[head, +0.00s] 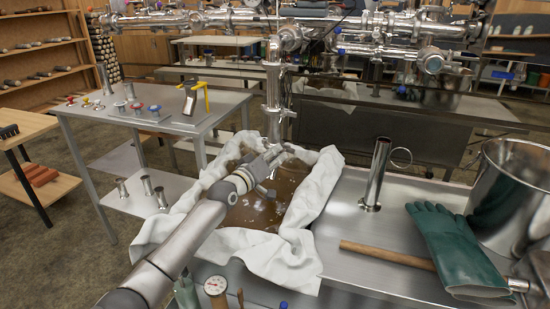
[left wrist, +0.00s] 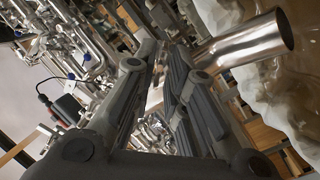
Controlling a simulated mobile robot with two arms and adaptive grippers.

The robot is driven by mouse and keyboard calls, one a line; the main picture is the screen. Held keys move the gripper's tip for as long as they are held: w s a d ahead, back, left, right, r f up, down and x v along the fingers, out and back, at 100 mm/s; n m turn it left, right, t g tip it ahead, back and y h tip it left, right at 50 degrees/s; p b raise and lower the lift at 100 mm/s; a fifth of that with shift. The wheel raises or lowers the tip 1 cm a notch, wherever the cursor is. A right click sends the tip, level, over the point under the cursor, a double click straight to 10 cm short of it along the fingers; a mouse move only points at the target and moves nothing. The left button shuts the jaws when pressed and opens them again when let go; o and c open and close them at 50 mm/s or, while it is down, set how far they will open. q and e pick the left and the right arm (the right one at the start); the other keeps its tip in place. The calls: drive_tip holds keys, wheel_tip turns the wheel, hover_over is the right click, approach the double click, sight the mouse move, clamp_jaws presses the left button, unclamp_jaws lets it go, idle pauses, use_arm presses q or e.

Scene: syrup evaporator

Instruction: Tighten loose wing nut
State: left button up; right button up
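My left gripper (head: 272,158) reaches in from the left, just beside the lower end of a vertical steel pipe (head: 273,95) above the cloth-lined pan. In the left wrist view, its two dark fingers (left wrist: 164,55) stand apart, and metal and background show in the gap. I cannot make out a grip on anything. A steel pipe end (left wrist: 255,40) passes just beyond the fingertips at the upper right. I cannot pick out the loose wing nut in either view; the gripper may hide it. My right gripper is not in view.
White cloth (head: 318,190) drapes the brown-filled pan. On the steel bench (head: 345,225) are an upright steel tube (head: 376,175), a green glove (head: 452,245), a wooden handle (head: 388,254) and a large pot (head: 515,185). Steel piping (head: 380,50) runs behind. A table with fittings (head: 150,125) stands left.

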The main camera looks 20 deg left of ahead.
use_arm(q)
drive_tip(key=shift+c, duration=0.4)
clamp_jaws()
drive_tip(key=shift+m, duration=0.4)
drive_tip(key=m, duration=0.5)
drive_tip(key=shift+p, duration=0.4)
drive_tip(key=shift+m, duration=0.6)
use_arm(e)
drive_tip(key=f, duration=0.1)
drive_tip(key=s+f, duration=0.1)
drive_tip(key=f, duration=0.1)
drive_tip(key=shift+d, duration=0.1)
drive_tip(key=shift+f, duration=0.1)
